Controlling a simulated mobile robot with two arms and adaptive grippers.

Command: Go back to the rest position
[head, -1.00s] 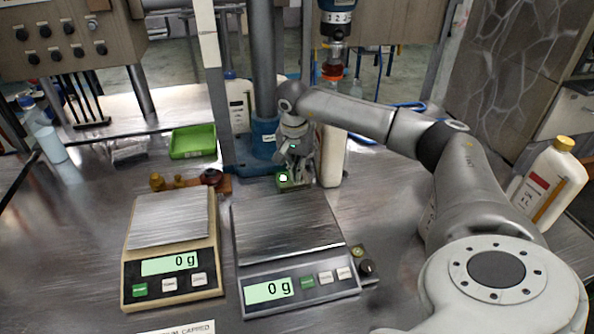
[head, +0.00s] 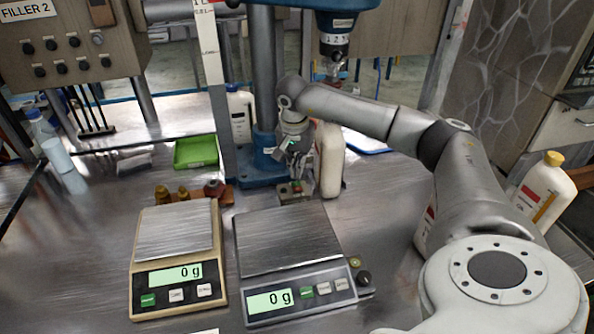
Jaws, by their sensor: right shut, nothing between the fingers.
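My right gripper (head: 296,165) is shut and empty. It points down beside the blue filler column, just above a small button box (head: 295,193) with a green and a red part. I cannot tell whether the fingertips touch the box. My right arm reaches in from the right over the bench. My left gripper is not in view.
Two scales, beige (head: 178,297) and grey (head: 298,310), read 0 g in front. A white bottle (head: 330,160) stands right beside my gripper. A filler head (head: 335,42) hangs above. A green tray (head: 195,152) lies left; a capped bottle (head: 545,190) stands right.

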